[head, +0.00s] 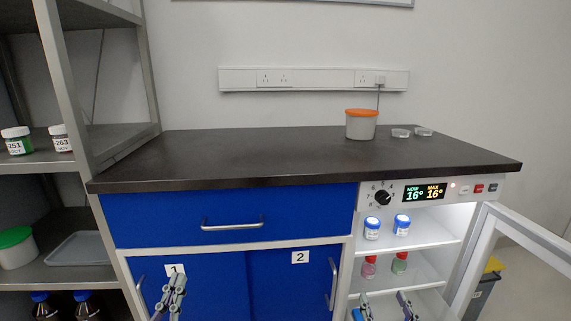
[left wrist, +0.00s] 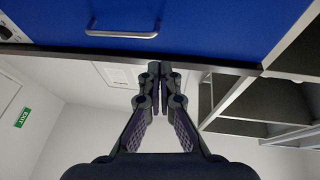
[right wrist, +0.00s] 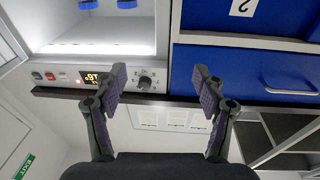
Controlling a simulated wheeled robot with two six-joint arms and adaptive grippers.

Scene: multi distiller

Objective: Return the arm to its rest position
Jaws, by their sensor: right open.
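My left gripper (head: 173,291) is at the lower left of the head view, in front of the blue cabinet door marked 1. In the left wrist view its two fingers (left wrist: 160,78) meet with nothing visible between them, so it is shut and empty. My right gripper (head: 386,306) is at the bottom of the head view, in front of the lit cooling cabinet's lower part. In the right wrist view its fingers (right wrist: 158,85) stand wide apart and empty. No object is held by either gripper.
The dark worktop (head: 250,155) bears an orange-lidded tub (head: 361,125) and clear dishes (head: 401,133). The cooling cabinet's door (head: 528,245) stands open at right. Bottles stand on its shelves (head: 430,243). A metal rack (head: 70,95) with jars is at left.

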